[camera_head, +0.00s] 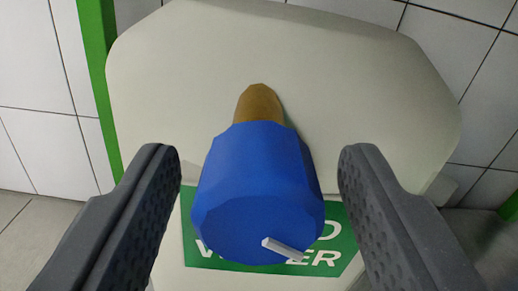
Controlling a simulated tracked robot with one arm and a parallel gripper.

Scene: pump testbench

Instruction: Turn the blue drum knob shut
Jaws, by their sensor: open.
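The blue drum knob (258,185) is in the middle of the head camera view, on a brown stem (259,102) that comes out of a pale panel. A small light-grey pointer (283,249) on its front face points to the lower right. My gripper (258,165) is open, with one dark finger on each side of the knob. A gap shows between the knob and each finger, and neither finger appears to touch it. The knob hides part of the green label behind it.
The pale panel (190,70) carries a green label (335,240) with partly hidden white lettering below the knob. A green upright bar (97,80) runs along the panel's left edge. White tiled wall (40,60) shows behind, with floor at the lower left.

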